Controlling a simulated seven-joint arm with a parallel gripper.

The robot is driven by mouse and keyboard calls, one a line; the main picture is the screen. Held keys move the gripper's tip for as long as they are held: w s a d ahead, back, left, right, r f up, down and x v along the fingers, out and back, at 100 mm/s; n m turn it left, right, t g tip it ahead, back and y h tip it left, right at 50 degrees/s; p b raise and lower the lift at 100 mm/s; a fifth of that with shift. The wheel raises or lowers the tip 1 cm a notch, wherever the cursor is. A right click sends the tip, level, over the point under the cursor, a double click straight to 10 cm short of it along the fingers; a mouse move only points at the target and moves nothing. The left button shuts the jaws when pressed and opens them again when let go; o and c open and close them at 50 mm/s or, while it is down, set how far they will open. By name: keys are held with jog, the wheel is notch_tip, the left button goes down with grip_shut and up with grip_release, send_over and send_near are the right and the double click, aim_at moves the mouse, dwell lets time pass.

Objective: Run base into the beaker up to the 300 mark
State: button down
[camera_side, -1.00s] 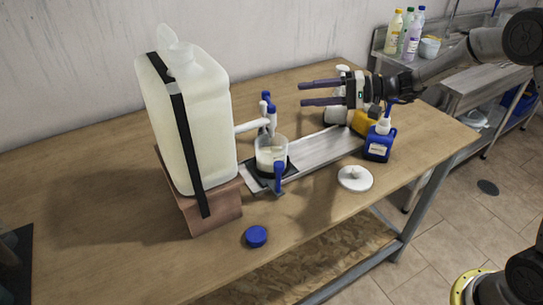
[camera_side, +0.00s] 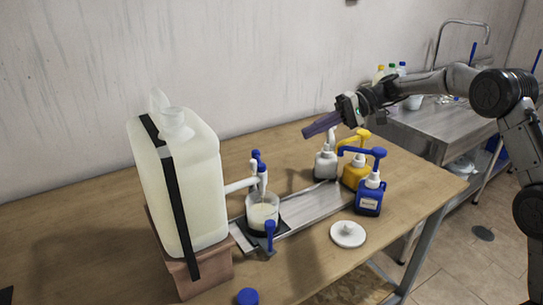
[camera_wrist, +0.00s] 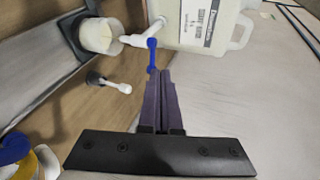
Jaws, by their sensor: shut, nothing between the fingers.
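A large translucent drum (camera_side: 200,180) with a black strap stands on a brown block at the left. Its white tap (camera_side: 240,185) with a blue handle (camera_side: 257,160) reaches over the beaker (camera_side: 263,216), which holds pale contents. The level against the marks is too small to read, and I cannot tell whether liquid is running. The wrist view shows the drum (camera_wrist: 205,22), the blue handle (camera_wrist: 152,52) and the beaker (camera_wrist: 100,38) from above. My gripper (camera_side: 308,132) is shut and empty, raised above the table to the right of the tap; its fingers also show in the wrist view (camera_wrist: 163,74).
White (camera_side: 326,165), yellow (camera_side: 355,175) and blue (camera_side: 369,197) pump bottles stand right of the beaker, by the metal rail (camera_side: 312,203). A white lid (camera_side: 348,234) and a blue cap (camera_side: 247,297) lie nearer the front. A blue lever (camera_side: 270,234) stands before the beaker.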

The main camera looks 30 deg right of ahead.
jog(key=w+d+h, duration=0.1)
jog(key=d, duration=0.3)
send_near(258, 154)
jog(key=a+f, duration=0.4)
jog(key=shift+w+a+r, duration=0.1)
jog(key=shift+w+a, duration=0.2)
jog(key=shift+a, duration=0.5)
jog(key=shift+w+a, duration=0.6)
jog(key=shift+w, duration=0.15)
jog(key=shift+s, duration=0.1)
